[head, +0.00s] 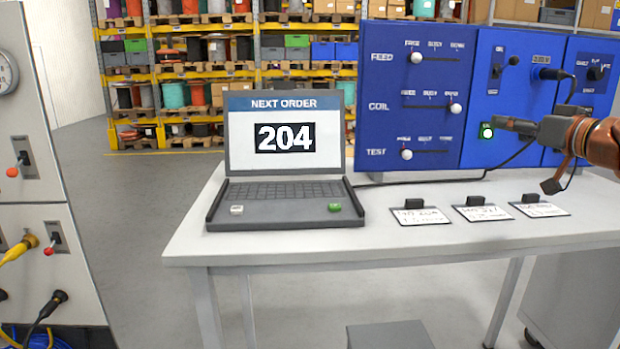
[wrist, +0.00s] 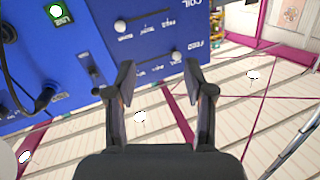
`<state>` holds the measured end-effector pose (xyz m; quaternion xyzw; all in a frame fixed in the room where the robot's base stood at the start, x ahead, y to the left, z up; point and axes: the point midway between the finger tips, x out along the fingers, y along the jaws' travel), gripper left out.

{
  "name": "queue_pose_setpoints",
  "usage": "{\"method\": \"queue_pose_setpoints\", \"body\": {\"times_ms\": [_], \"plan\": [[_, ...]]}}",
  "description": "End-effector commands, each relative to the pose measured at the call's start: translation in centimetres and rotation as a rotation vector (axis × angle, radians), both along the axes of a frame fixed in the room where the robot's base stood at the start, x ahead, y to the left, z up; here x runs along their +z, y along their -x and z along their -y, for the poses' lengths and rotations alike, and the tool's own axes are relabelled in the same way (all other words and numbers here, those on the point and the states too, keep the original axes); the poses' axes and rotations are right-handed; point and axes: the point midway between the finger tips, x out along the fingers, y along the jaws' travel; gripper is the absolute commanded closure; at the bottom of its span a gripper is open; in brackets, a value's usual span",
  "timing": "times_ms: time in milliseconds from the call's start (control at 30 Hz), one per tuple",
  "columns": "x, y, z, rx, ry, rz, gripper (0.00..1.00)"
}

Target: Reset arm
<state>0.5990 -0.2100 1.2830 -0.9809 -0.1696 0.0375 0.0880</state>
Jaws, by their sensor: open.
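My gripper (head: 530,150) shows at the right edge of the head view, in front of the blue control panel (head: 375,90) and above the white table (head: 240,245). Its fingers are spread apart. In the wrist view, my gripper (wrist: 160,78) has two dark fingers wide open with nothing between them. The blue panel (wrist: 150,52) appears upside down beyond the fingertips, with slider knobs and a lit green button (wrist: 58,13). I cannot tell how far the fingers are from the panel. My arm enters from the right.
A laptop (head: 285,190) reading "NEXT ORDER 204" stands on the table. Three labelled cards (head: 420,218) with black clips lie before the panel. A grey cabinet (head: 50,160) with switches and cables is at left. Shelves (head: 170,68) of reels stand behind. Floor (head: 135,190) between is clear.

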Motion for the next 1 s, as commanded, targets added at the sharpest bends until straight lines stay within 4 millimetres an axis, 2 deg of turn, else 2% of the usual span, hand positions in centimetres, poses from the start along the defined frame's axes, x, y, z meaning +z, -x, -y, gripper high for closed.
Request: {"method": "queue_pose_setpoints", "body": {"times_ms": [267,367,467,600,700,800,867,1000], "plan": [[0.2,1.3,-7.6,0.121,0.04,-0.088,0.47],[-0.3,2.3,-11.3,0.179,0.063,-0.145,0.47],[-1.3,4.2,-16.1,0.247,0.102,-0.23,0.47],[-4.9,8.2,-22.7,0.332,0.175,-0.412,0.47],[-8.2,11.6,-25.9,0.359,0.229,-0.556,0.47],[-12.0,15.3,-27.8,0.363,0.279,-0.714,0.47],[-14.4,17.7,-28.4,0.352,0.308,-0.814,0.47],[-19.4,23.5,-28.1,0.286,0.366,-1.041,0.47]]}}
